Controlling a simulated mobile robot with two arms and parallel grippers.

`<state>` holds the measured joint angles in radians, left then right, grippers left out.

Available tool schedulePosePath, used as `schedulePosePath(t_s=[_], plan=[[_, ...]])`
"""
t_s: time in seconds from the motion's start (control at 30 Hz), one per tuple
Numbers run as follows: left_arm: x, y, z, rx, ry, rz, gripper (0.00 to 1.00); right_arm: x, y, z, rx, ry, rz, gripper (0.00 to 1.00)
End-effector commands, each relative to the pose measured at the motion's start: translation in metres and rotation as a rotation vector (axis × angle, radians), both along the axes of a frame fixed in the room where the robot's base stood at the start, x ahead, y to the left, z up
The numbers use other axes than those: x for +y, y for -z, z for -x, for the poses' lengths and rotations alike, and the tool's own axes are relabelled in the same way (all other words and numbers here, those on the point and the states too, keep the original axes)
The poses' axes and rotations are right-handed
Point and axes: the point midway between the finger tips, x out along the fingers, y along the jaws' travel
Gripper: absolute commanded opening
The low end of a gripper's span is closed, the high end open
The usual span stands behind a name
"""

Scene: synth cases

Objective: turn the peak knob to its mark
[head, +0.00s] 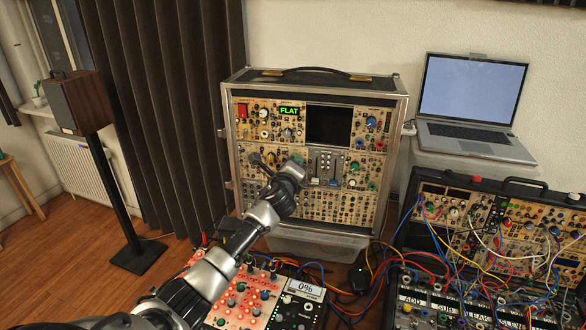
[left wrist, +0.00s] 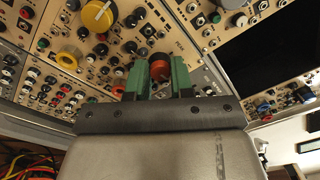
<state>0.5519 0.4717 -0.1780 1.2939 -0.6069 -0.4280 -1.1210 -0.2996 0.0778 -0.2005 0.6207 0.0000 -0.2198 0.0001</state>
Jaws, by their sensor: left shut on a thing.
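In the head view my left arm reaches up to the middle of the synth case (head: 233,180), where the green fingertips (head: 297,159) meet the panel and the hand hides the knob. A green display (head: 289,111) above reads FLAT. My right gripper is not in view.
A large yellow knob (left wrist: 97,15) and small knobs crowd close to the fingers. A dark screen (head: 328,125) is above right.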

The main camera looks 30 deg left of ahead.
Motion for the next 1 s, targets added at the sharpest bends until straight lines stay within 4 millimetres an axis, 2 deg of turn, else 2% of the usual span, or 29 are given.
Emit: schedulePosePath(t_s=[1.0], plan=[[-0.002, 0.001, -0.001, -0.355, 0.001, 0.903, 0.00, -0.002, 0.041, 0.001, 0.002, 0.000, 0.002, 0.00]])
